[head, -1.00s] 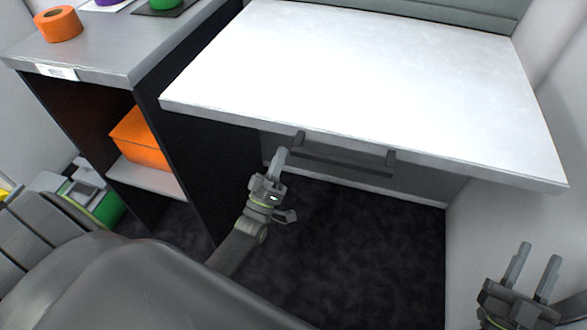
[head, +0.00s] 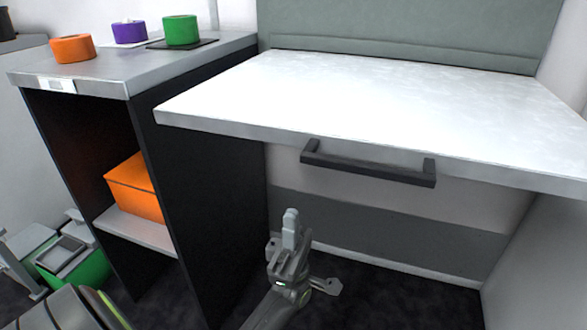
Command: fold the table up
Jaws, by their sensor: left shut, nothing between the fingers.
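The white table (head: 370,100) is a flat, level leaf that stands out from the back wall. A dark bar handle (head: 368,166) hangs under its front edge. My left gripper (head: 291,220) is shut and empty. It points up, below and to the left of the handle, and is apart from it. My right gripper is outside the view.
A grey-topped cabinet (head: 215,52) stands left of the table and carries orange (head: 72,48), purple (head: 129,31) and green (head: 181,29) tape rolls. An orange box (head: 136,187) sits on its shelf. A green bin (head: 75,262) stands on the floor at left. The tabletop is bare.

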